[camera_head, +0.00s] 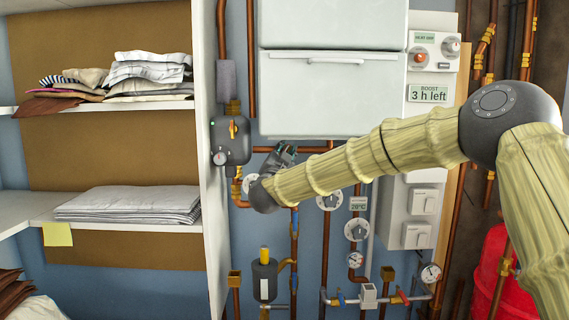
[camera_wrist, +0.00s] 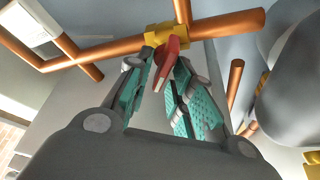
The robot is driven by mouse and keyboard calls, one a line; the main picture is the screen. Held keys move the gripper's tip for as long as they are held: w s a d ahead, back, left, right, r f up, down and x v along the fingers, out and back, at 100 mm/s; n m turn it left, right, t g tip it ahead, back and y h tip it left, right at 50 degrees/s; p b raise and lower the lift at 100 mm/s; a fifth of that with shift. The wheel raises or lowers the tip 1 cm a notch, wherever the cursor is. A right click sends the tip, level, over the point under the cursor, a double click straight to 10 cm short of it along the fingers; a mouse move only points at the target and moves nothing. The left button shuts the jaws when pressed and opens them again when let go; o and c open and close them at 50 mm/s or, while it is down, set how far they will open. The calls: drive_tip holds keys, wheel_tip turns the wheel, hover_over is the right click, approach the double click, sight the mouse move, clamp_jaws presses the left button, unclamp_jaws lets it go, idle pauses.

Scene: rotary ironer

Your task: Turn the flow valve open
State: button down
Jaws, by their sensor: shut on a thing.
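The flow valve shows in the wrist view as a red lever handle (camera_wrist: 165,68) on a brass body (camera_wrist: 158,38), fitted on a copper pipe (camera_wrist: 225,28). The handle points from the body back between my fingers, across the pipe's line in that picture. My gripper (camera_wrist: 160,82) has its teal-padded fingers on either side of the handle and is shut on it. In the head view my gripper (camera_head: 285,152) is at the pipes below the white cabinet, and the red handle is hidden or too small to make out there.
A grey unit with a gauge (camera_head: 231,142) is close left of my gripper, beside the shelf's side wall (camera_head: 212,200). The white cabinet (camera_head: 330,95) is just above. Dials and pipes crowd the wall below. A red tank (camera_head: 492,275) stands at the lower right.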

drive_tip(key=m+g+b, duration=0.1)
drive_tip(key=m+b, duration=0.1)
drive_tip(key=m, duration=0.2)
drive_tip(key=m+g+h+b, duration=0.1)
drive_tip(key=m+g+b, duration=0.1)
drive_tip(key=m, duration=0.2)
drive_tip(key=f+m+g+h+b, duration=0.1)
drive_tip(key=m+b, duration=0.1)
drive_tip(key=m, duration=0.2)
drive_tip(key=shift+d+m+g+b, duration=0.25)
drive_tip(key=shift+m+g+b, duration=0.05)
drive_tip(key=shift+m+b, duration=0.1)
drive_tip(key=c, duration=1.6)
unclamp_jaws()
drive_tip(key=shift+o, duration=0.2)
drive_tip(key=shift+s, duration=0.1)
drive_tip(key=v, duration=1.1)
drive_tip(key=shift+s, duration=0.4)
drive_tip(key=shift+a, duration=0.15)
